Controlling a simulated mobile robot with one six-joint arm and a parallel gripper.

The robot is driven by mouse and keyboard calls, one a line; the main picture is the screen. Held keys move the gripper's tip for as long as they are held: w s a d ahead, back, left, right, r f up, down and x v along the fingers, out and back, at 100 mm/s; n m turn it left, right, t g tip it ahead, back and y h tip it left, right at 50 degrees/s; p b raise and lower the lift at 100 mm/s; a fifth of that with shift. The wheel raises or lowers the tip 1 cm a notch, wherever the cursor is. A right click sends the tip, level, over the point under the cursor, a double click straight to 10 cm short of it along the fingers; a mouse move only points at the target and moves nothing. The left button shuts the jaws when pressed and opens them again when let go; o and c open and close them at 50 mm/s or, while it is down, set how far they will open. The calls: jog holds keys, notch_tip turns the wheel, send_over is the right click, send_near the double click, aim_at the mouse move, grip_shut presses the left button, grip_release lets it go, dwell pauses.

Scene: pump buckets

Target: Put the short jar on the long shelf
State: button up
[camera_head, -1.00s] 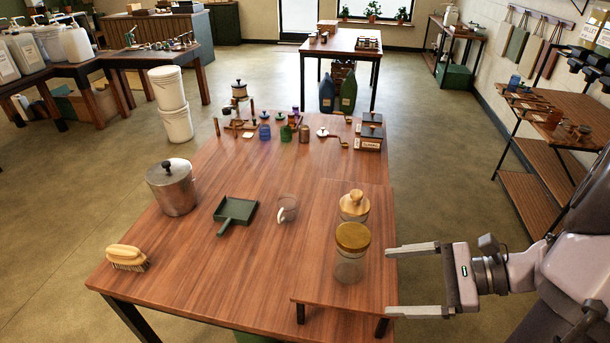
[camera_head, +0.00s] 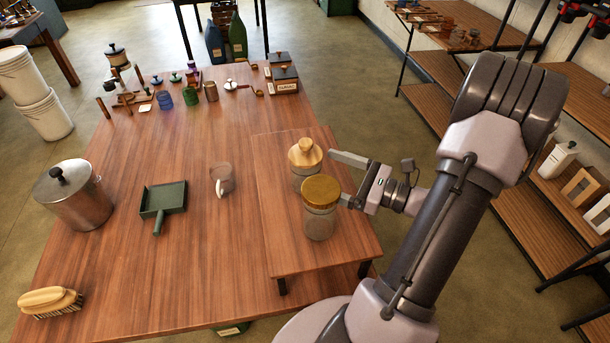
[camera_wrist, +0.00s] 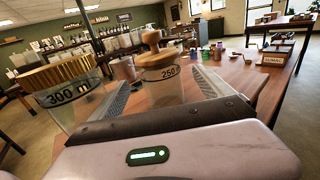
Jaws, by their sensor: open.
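Two glass jars stand close together on a low wooden riser (camera_head: 341,238) at the table's right edge. The rear jar (camera_head: 303,160) has a pale wooden knobbed lid; the wrist view shows it marked 250 (camera_wrist: 168,75). The nearer jar (camera_head: 320,215) has a flat golden lid and is marked 300 (camera_wrist: 66,92). I cannot surely tell which is the short jar. My gripper (camera_head: 338,178) is open and empty, coming from the right. The 250 jar shows between its fingers, the 300 jar outside the left finger. Contact is unclear. No shelf is clearly identifiable as the long shelf.
A wooden rack (camera_head: 515,185) with several boards stands right, holding a white canister (camera_head: 557,160). On the table are a glass mug (camera_head: 222,180), green dustpan (camera_head: 163,200), steel pot (camera_head: 75,195), brush (camera_head: 50,301), and small items behind. The table's middle front is clear.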

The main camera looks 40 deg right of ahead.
aim_at(305, 163)
jog(key=b+x, duration=0.1)
jog(key=x, duration=0.5)
jog(key=shift+f, duration=0.1)
jog(key=shift+w, duration=0.15)
